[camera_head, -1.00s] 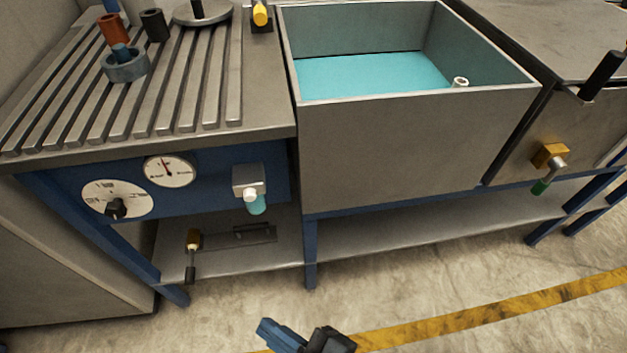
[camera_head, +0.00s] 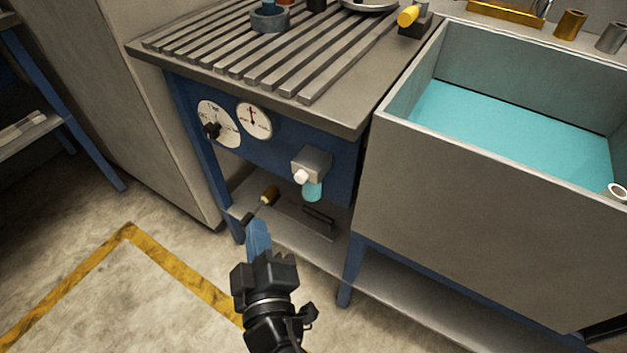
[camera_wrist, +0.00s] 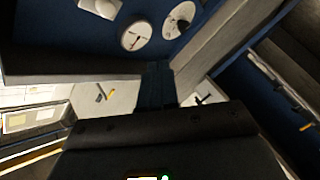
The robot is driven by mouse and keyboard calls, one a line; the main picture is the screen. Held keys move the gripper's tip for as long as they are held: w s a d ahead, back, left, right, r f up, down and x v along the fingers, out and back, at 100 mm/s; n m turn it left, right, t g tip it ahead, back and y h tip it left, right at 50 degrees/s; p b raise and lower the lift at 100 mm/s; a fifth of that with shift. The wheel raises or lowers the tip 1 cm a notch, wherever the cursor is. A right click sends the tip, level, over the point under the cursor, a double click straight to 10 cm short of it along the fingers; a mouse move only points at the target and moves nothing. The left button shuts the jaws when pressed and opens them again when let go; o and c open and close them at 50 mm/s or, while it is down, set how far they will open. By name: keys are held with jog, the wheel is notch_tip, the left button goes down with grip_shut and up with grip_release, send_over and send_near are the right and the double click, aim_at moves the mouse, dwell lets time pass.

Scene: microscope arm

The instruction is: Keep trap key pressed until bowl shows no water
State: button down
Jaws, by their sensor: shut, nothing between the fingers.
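A small grey block (camera_head: 313,160) is fixed to the blue front panel under the slatted bench top. A white round key (camera_head: 301,176) sticks out of its front. A teal bowl (camera_head: 312,191) hangs under the block and its teal content shows. My gripper (camera_head: 258,235) is shut and empty, with blue fingers pointing up. It appears in front of the bench, lower left of the key and bowl, apart from both. In the wrist view the dark fingers (camera_wrist: 157,85) are together, below the panel's dials in the picture. The key cannot be made out clearly there.
Two dials, a left one (camera_head: 218,124) and a right one (camera_head: 254,121), sit left of the block. A lower shelf (camera_head: 290,225) holds a brass-ended handle (camera_head: 269,195). A grey tank (camera_head: 480,190) with teal liquid stands right. Open floor lies in front.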

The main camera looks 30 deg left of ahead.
aim_at(301, 177)
jog(key=w+p, duration=0.4)
jog(key=w, duration=0.4)
jog(key=shift+w+d+p, duration=0.3)
jog(key=shift+w+d, duration=0.05)
jog(key=shift+w, duration=0.05)
jog(key=shift+w, duration=0.15)
dwell(1.9)
jog(key=shift+w, duration=0.25)
jog(key=shift+w+d+p, duration=0.1)
jog(key=shift+w+p, duration=0.25)
jog(key=shift+w, duration=0.2)
dwell(2.0)
